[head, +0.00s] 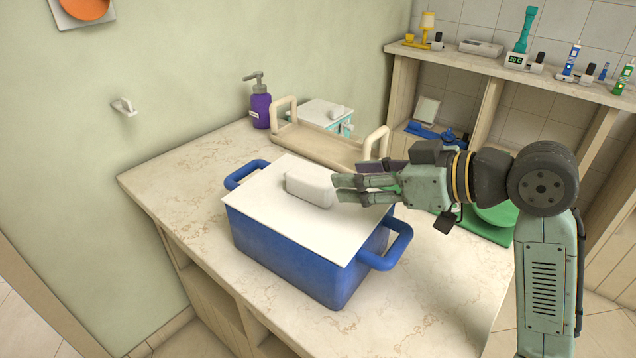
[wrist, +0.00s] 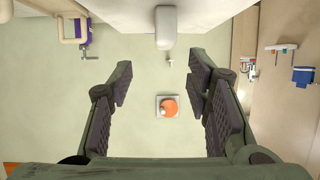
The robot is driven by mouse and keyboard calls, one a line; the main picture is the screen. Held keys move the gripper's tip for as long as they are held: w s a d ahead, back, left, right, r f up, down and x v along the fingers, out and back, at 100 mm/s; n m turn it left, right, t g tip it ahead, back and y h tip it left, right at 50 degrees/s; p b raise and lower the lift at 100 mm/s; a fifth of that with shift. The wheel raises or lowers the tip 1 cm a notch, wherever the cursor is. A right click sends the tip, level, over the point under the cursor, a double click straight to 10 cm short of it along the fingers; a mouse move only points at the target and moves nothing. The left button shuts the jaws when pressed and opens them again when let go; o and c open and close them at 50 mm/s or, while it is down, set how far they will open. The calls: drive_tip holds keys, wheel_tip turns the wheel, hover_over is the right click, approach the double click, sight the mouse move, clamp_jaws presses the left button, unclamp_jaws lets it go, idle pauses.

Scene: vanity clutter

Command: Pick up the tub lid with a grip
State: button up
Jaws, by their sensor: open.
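The tub lid (head: 262,205) is a flat white plate lying on the blue tub (head: 290,256). Its grip (head: 310,188) is a rounded white block on top of the lid. My gripper (head: 345,188) is open and roughly level, its fingertips close to the right end of the grip in the head view. Contact cannot be told there. In the wrist view, which looks upside down, the grip (wrist: 165,28) shows at the top middle, beyond the open fingers (wrist: 160,80). Nothing shows between the fingers.
A beige tray (head: 330,150) with upright handles stands behind the tub. A purple pump bottle (head: 260,108) and a white-topped box (head: 322,113) are near the wall. A green item (head: 492,222) lies right, behind my arm. The counter's left front (head: 165,185) is clear.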

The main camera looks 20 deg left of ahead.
sight(314, 179)
drive_tip(key=x, duration=0.4)
drive_tip(key=shift+s+a+r+p, duration=0.15)
drive_tip(key=shift+s+p, duration=0.1)
drive_tip(key=shift+p, duration=0.15)
drive_tip(key=shift+p+x, duration=1.1)
drive_tip(key=shift+x, duration=2.05)
clamp_jaws()
